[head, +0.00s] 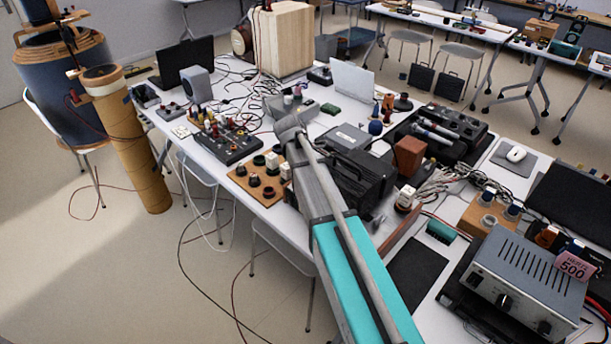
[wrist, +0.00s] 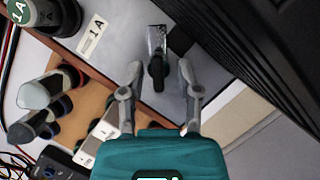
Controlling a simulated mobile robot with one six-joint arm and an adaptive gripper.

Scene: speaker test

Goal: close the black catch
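The black catch (wrist: 157,72) is a small dark lever on a shiny metal plate (wrist: 157,40) on a grey panel, seen in the wrist view. My gripper (wrist: 159,67) is open, with one grey finger on each side of the catch. Gaps show between the fingertips and the catch, and nothing is held. I cannot tell how far the fingertips are above the panel. In the head view my arm crosses the table, and I cannot make out the gripper or the catch there.
A black ribbed body (wrist: 245,35) rises close on the right in the wrist view. A label reading "1 A" (wrist: 93,36) and several capped terminals (wrist: 40,90) lie to the left. In the head view the table is crowded with boxes, cables and a grey power unit (head: 520,285).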

